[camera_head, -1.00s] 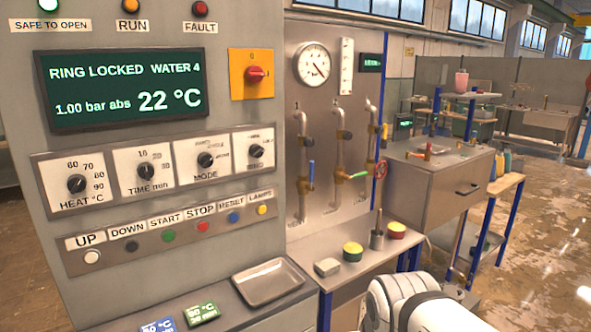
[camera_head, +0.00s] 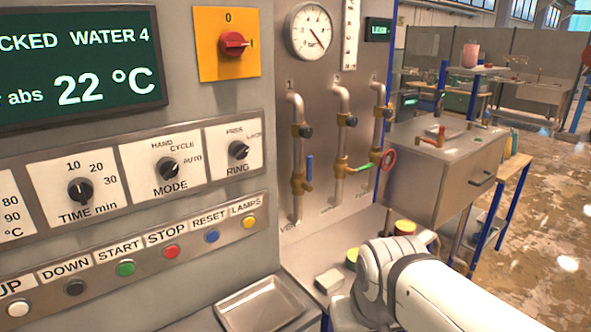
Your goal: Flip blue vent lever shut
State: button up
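The blue lever (camera_head: 310,167) is on the brass valve of the left pipe (camera_head: 296,150), above a label that appears to begin with "VE". The lever stands upright, roughly in line with its pipe. My white arm rises at the lower right, in front of the bench and below the valves. My gripper is not in view, and nothing touches the blue lever.
A green lever (camera_head: 358,167) sticks out sideways on the middle pipe. The control cabinet (camera_head: 215,120) stands at the left.

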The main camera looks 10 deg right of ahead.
aim_at(309, 168)
jog(key=k, duration=1.3)
jog(key=z, duration=0.4)
jog(key=i, duration=2.05)
jog(key=u, duration=0.8)
